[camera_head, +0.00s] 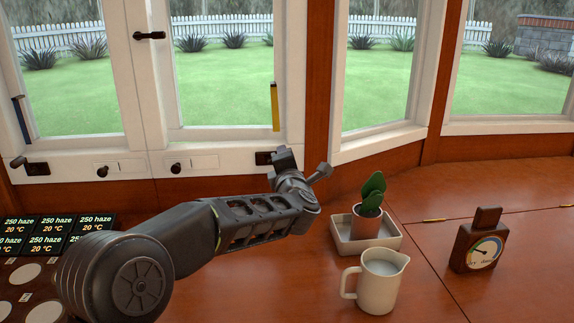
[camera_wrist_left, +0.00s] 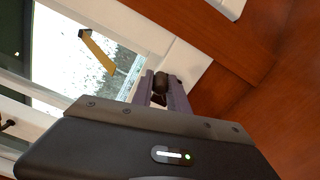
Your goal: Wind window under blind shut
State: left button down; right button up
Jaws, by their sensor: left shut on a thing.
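My left gripper (camera_head: 284,160) reaches the sill at the foot of the middle window (camera_head: 224,70). It is beside a black winder housing (camera_head: 264,158). In the left wrist view my left gripper (camera_wrist_left: 163,88) is shut on a dark winder knob (camera_wrist_left: 161,80). A yellow strip (camera_head: 275,106) stands at that window's lower right, and it also shows in the left wrist view (camera_wrist_left: 98,52). The left window (camera_head: 60,75) has a similar winder (camera_head: 36,168) and a dark blue strip (camera_head: 21,120). No blind is in view, and how far either window stands open is unclear. My right gripper is out of view.
On the wooden desk (camera_head: 420,285) stand a potted plant (camera_head: 366,222) in a white tray (camera_head: 393,243), a white jug (camera_head: 378,285) and a dial gauge (camera_head: 480,250). A panel of small displays (camera_head: 56,222) is at the left. Two small knobs (camera_head: 107,171) (camera_head: 177,168) sit along the sill.

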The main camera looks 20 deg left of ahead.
pick_arm(q)
jog(key=shift+s+a+r+n, duration=0.3)
jog(key=shift+a+n, duration=0.3)
jog(key=shift+n, duration=1.05)
jog(key=shift+s+a+r+n, duration=0.25)
jog(key=shift+a+n, duration=0.3)
jog(key=shift+n, duration=1.05)
jog(key=shift+s+a+r+n, duration=0.3)
jog(key=shift+a+n, duration=0.3)
jog(key=shift+n, duration=1.05)
jog(key=c, duration=1.3)
grip_release()
jog(key=shift+p+v, duration=0.75)
jog(key=shift+v, duration=3.15)
